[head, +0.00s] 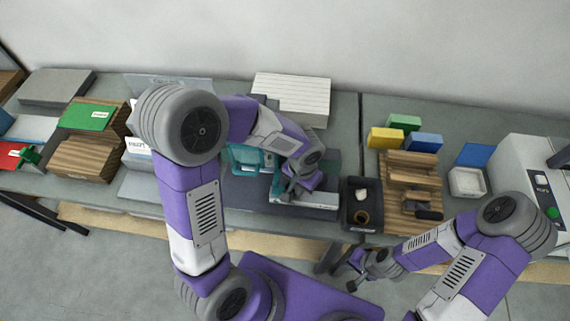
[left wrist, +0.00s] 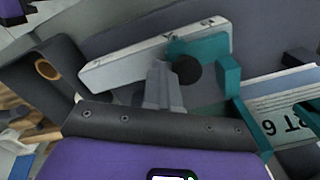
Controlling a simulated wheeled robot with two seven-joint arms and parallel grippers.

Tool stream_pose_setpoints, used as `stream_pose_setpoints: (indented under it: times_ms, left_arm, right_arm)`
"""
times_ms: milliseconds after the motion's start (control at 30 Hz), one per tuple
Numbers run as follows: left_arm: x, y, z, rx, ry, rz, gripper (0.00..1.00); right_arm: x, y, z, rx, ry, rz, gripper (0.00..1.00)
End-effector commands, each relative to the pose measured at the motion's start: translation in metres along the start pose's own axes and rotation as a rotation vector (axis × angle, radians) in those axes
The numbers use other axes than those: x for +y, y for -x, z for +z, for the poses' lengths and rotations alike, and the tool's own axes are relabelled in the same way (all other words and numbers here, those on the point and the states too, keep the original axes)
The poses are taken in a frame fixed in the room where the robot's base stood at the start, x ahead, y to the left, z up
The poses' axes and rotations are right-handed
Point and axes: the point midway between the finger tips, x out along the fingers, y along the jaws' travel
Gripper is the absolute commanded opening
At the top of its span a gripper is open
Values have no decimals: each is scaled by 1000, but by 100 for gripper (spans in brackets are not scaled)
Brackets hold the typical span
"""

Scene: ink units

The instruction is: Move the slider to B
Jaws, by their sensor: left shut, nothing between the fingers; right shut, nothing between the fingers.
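In the left wrist view a pale bar with small marks (left wrist: 130,65) runs across a dark unit, and a teal slider block (left wrist: 206,90) with a round black knob (left wrist: 186,70) sits at its right part. My left gripper (left wrist: 160,78) is shut and empty, its tips just left of the knob; I cannot tell whether they touch. In the head view the left gripper (head: 289,192) is over the pale bar (head: 312,199), and my arm hides most of the slider. No letter B is readable. My right gripper (head: 353,280) is shut and empty, in front of the bench.
A teal holder (head: 243,158) with a printed card stands left of the gripper. A dark tray (head: 361,208) with a brown-rimmed cup is close on the right, then wooden blocks (head: 412,180). A white slatted block (head: 292,92) is behind.

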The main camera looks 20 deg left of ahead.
Motion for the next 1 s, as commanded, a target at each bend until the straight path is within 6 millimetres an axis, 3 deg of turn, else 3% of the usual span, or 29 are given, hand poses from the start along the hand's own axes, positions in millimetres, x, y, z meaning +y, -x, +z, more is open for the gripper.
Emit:
stream_pose_setpoints:
  times_ms: [1000]
  left_arm:
    - [-34,-1,20,-4,2,-1,0]
  right_arm:
    - [-1,2,0,0,0,0,0]
